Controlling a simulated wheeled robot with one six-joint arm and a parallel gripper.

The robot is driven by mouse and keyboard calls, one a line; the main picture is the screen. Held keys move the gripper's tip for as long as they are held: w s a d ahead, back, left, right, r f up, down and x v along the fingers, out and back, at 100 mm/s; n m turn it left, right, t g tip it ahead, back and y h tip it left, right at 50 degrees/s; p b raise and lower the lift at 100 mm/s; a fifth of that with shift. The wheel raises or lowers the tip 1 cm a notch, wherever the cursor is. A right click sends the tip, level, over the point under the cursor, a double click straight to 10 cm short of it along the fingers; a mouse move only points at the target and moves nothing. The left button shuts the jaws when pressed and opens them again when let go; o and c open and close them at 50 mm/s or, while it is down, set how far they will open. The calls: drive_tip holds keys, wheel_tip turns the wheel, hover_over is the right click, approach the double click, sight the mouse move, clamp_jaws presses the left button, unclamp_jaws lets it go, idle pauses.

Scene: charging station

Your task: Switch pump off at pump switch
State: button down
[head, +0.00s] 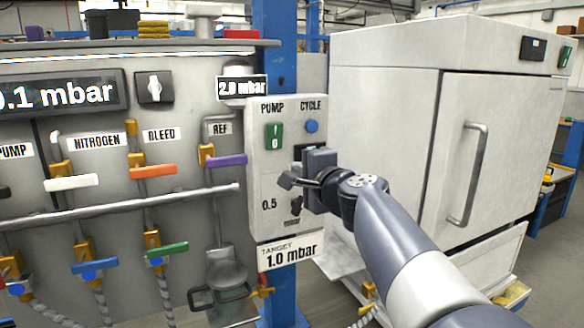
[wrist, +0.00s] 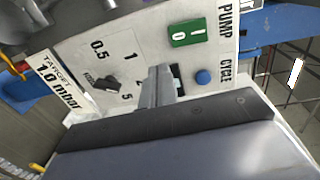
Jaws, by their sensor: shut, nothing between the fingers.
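The pump switch is a green rocker (head: 274,136) marked I and 0, under the PUMP label on a pale control box (head: 258,180). In the wrist view the rocker (wrist: 192,31) shows clear of the fingers, at upper right. I cannot tell which side is pressed in. My gripper (head: 287,181) is shut and empty in front of the box, below the rocker. In the wrist view its fingers (wrist: 159,76) lie together between the dial and the blue button. Contact with the box cannot be told.
A blue CYCLE button (head: 312,126) sits right of the rocker. A black dial knob (wrist: 105,83) is lower on the box. A target sign (head: 290,251) hangs below. Valves and a rail (head: 120,205) lie left; a large white cabinet (head: 385,130) stands right.

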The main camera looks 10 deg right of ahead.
drive_tip(key=shift+s+d+f+b, duration=0.1)
drive_tip(key=shift+s+d, duration=0.05)
drive_tip(key=shift+s, duration=0.5)
drive_tip(key=shift+s+d+f+b, duration=0.1)
drive_tip(key=shift+s+f, duration=0.05)
drive_tip(key=shift+s, duration=0.55)
drive_tip(key=shift+s+d+f+b, duration=0.1)
drive_tip(key=shift+s+d, duration=0.05)
drive_tip(key=shift+s, duration=0.5)
drive_tip(key=shift+w, duration=0.1)
